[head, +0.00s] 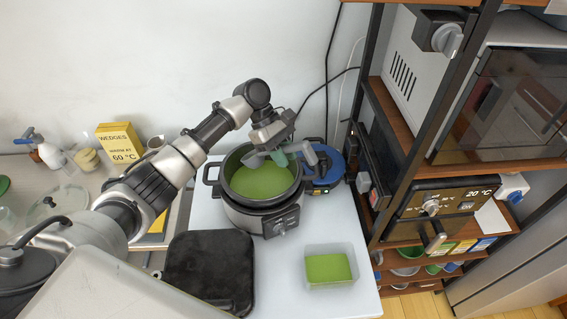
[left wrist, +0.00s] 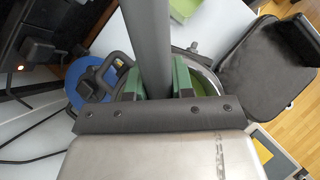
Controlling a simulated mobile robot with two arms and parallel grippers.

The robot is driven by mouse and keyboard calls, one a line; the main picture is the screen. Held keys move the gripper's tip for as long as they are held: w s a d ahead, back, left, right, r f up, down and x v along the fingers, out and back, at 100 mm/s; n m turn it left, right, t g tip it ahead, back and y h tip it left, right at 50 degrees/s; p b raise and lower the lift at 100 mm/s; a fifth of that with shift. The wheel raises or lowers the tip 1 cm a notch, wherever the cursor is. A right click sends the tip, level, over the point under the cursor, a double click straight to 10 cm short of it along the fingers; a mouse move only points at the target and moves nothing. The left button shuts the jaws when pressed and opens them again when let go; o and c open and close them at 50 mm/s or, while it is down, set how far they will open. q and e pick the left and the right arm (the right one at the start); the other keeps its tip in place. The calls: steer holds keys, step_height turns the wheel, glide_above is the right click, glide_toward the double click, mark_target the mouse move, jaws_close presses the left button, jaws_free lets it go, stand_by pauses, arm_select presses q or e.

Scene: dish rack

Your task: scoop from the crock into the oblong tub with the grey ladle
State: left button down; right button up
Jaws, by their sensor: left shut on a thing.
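The crock (head: 261,208) is a dark round pot with side handles and a dial on its front, holding green contents. My left gripper (head: 281,158) is above the crock's back rim, its green fingers shut on the grey ladle (head: 305,152). In the left wrist view the ladle's thick grey handle (left wrist: 147,45) runs between the fingers (left wrist: 155,80). The ladle's bowl cannot be made out clearly. The oblong tub (head: 330,268), clear with green contents, stands on the white table at the front right of the crock. It shows partly in the left wrist view (left wrist: 184,9). My right gripper is not in view.
A black padded slab (head: 209,270) lies in front of the crock. A blue ring-shaped thing (head: 327,178) is behind it to the right. A shelf rack (head: 400,130) with appliances stands at right. A yellow box (head: 121,143) and jars are at left. White table shows around the tub.

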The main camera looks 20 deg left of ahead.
arm_select(q)
steer(key=shift+s+d+r, duration=0.15)
steer(key=shift+d+r, duration=0.1)
steer(key=shift+r, duration=0.2)
steer(key=s+d+f+t+y, duration=0.1)
steer(key=d+f+y, duration=0.2)
steer(key=d+y, duration=0.2)
steer(key=shift+s+f+t, duration=0.35)
steer(key=shift+f+t, duration=0.05)
steer(key=shift+y, duration=0.3)
